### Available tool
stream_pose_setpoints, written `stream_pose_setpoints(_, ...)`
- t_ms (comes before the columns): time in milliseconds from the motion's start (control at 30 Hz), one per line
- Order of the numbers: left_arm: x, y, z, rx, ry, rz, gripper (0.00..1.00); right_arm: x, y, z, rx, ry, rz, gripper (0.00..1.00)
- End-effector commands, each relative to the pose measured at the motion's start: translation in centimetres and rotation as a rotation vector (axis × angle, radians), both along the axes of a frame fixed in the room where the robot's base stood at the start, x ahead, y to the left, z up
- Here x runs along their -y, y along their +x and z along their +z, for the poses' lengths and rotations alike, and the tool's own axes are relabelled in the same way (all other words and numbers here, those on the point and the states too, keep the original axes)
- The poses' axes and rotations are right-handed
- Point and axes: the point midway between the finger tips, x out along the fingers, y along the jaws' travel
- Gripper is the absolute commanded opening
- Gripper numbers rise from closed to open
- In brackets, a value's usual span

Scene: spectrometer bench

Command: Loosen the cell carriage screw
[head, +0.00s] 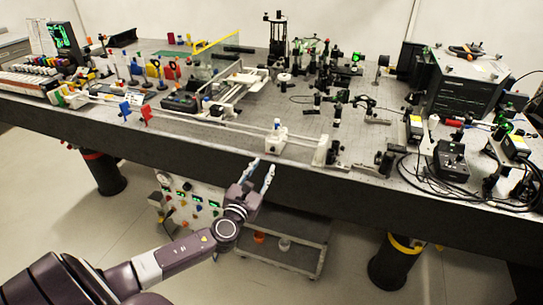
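A white carriage (277,139) sits on a long pale rail (215,123) along the front of the optical bench. A small upright part stands on top of it; I cannot make out its screw at this size. My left gripper (263,166) is in front of the bench's front edge, just below and to the left of the carriage in the picture. Its two fingers point up and are spread apart with nothing between them. It does not appear to touch the carriage. My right gripper is not in view.
The rail ends at a white block (321,152) on the right. Blue and red pieces (146,112) stand near its left part. Dense optics posts fill the bench (210,141) behind. Black boxes and loose cables lie at the right. A low cart (309,256) stands below.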

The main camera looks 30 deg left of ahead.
Motion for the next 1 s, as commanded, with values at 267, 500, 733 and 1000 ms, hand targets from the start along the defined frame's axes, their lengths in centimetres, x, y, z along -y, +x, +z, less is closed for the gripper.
stream_pose_setpoints(267, -0.6, 3.2, 1.0, 0.013, 0.029, -0.003, 0.29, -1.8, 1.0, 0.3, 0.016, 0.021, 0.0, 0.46)
stream_pose_setpoints(500, -1.3, 6.5, 0.8, 0.012, 0.025, -0.005, 0.29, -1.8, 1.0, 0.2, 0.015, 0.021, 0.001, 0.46)
stream_pose_setpoints(733, -1.6, 7.6, 0.7, 0.008, 0.026, -0.005, 0.29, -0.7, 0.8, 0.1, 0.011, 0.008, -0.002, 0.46)
stream_pose_setpoints(1000, -1.6, 7.6, 0.7, 0.008, 0.025, -0.006, 0.24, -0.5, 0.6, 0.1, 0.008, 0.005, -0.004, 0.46)
